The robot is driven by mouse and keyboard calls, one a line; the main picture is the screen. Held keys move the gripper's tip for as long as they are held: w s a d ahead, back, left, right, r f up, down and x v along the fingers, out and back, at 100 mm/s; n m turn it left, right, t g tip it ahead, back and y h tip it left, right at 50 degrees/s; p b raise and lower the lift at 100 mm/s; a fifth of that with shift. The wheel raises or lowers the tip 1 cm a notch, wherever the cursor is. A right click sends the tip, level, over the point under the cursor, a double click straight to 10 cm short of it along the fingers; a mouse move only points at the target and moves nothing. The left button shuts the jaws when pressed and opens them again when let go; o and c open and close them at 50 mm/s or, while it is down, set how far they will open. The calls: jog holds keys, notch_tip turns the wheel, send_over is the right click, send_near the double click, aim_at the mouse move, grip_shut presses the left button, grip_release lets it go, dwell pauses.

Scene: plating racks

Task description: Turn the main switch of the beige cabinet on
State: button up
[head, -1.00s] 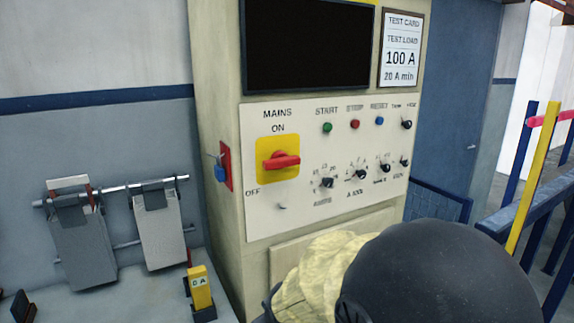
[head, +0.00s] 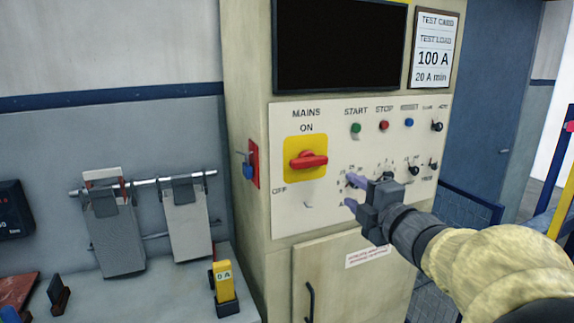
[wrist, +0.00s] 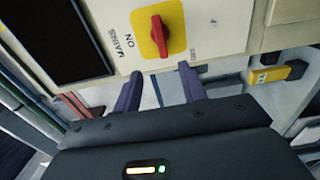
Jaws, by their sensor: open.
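The beige cabinet (head: 245,60) stands in the middle of the head view. Its main switch is a red handle (head: 308,160) on a yellow plate, lying about level, with ON above it and OFF at its lower left. The red handle (wrist: 158,36) also shows in the wrist view, beyond the fingertips. My gripper (head: 352,192) is open and empty, in front of the panel, to the right of and below the switch. In the wrist view its two fingers (wrist: 160,80) are spread apart and do not touch the handle.
Small knobs (head: 414,170) and coloured buttons (head: 383,125) sit on the panel right of the switch. A red box with a blue padlock (head: 249,170) is on the cabinet's left side. A yellow meter marked 0 A (head: 224,280) stands on the bench at lower left.

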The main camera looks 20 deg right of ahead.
aim_at(313, 163)
jog(key=w+p, duration=0.1)
jog(key=w, duration=0.4)
jog(key=w+p, duration=0.2)
jog(key=w, duration=0.4)
jog(key=w+p, duration=0.1)
jog(key=w, duration=0.4)
jog(key=shift+w+a+p, duration=0.25)
jog(key=shift+a+p, duration=0.1)
jog(key=shift+w, duration=0.55)
jog(key=shift+d, duration=0.1)
grip_shut()
